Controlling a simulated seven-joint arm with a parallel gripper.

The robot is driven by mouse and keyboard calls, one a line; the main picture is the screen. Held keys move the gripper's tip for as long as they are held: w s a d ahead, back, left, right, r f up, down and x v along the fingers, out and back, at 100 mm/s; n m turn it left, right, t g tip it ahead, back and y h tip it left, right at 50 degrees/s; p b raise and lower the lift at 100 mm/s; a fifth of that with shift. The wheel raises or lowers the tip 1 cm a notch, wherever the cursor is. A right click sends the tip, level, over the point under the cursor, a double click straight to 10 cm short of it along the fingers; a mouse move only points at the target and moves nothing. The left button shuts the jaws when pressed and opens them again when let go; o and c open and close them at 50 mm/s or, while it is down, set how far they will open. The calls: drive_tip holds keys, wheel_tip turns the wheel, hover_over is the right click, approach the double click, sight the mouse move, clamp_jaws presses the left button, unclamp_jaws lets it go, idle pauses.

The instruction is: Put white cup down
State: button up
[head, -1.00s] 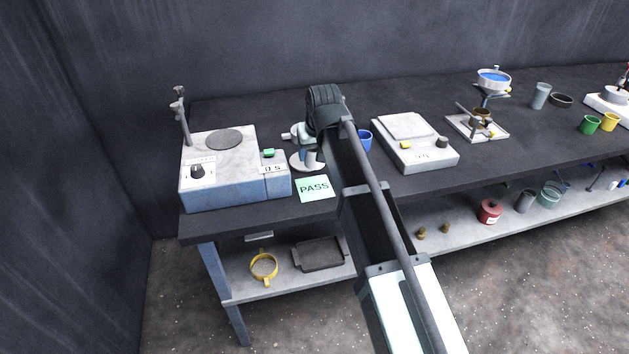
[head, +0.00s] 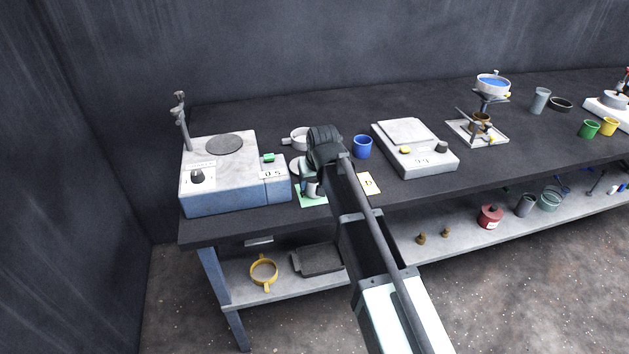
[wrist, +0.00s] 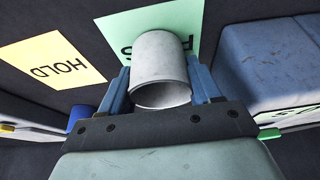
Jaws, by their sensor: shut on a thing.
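The white cup (wrist: 158,62) is between the two blue fingers of my gripper (wrist: 162,84), which is shut on it. In the head view, my gripper (head: 312,184) is near the front edge of the bench, and the cup (head: 313,189) is partly hidden by my arm. The green PASS card (head: 311,202) lies under the cup, partly covered by it; it also shows in the wrist view (wrist: 124,26). I cannot tell whether the cup touches the card. The yellow HOLD card (head: 369,183) lies to the right, apart from the cup.
A blue-grey machine (head: 225,180) stands close on the left. A white dish (head: 298,138) is behind my gripper. A blue cup (head: 362,147) and a white scale (head: 415,148) stand to the right. The dark bench (head: 240,221) has a narrow bare strip along its front edge.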

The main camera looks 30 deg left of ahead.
drive_tip(key=shift+f, duration=0.15)
drive_tip(key=o, duration=1)
drive_tip(key=shift+o, duration=0.2)
drive_tip(key=v, duration=1.2)
drive_tip(key=shift+w, duration=0.15)
